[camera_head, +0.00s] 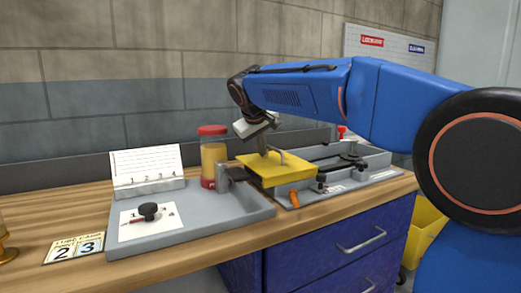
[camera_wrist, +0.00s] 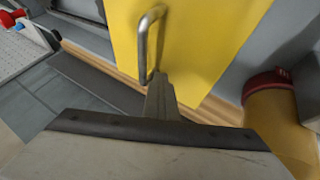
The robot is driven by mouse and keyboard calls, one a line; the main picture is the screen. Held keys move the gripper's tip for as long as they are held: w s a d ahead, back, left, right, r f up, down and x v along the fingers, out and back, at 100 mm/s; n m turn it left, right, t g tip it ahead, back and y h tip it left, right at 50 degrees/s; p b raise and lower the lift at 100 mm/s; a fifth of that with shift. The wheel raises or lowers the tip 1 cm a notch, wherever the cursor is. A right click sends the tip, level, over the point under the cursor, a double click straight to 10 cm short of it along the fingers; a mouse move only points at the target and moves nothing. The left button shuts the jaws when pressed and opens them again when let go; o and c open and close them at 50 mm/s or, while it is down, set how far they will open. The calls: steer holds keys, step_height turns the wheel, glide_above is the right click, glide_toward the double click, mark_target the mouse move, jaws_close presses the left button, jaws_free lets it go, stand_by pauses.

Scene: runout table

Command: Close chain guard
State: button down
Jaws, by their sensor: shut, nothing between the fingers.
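The chain guard is a yellow panel (camera_head: 266,173) with a metal bar handle, over the left part of a grey tray-like unit (camera_head: 380,158) on the bench. It tilts slightly and looks raised at its far side; how far it stands open I cannot tell. The panel also fills the upper middle of the wrist view (camera_wrist: 185,45), with the handle (camera_wrist: 145,45) in front of the fingers. My gripper (camera_head: 262,148) points down over the panel, close beside the handle. Its fingers (camera_wrist: 160,90) are shut and empty in the wrist view. Whether they touch the handle or panel I cannot tell.
A red-lidded yellow jar (camera_head: 213,160) stands left of the panel. A grey board with a black knob (camera_head: 149,210) and a numbered white card (camera_head: 147,165) lie further left. A small orange piece (camera_head: 294,199) is at the unit's front. Blue drawers (camera_head: 335,240) are below the bench.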

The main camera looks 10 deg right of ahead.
steer(key=w+d, duration=0.2)
steer(key=d, duration=0.8)
steer(key=w+d, duration=0.3)
steer(key=d, duration=0.7)
steer(key=shift+w+d, duration=0.15)
steer(key=shift+w, duration=0.15)
steer(key=shift+r, duration=0.1)
steer(key=v, duration=1)
steer(key=shift+a, duration=0.25)
steer(key=shift+s, duration=0.1)
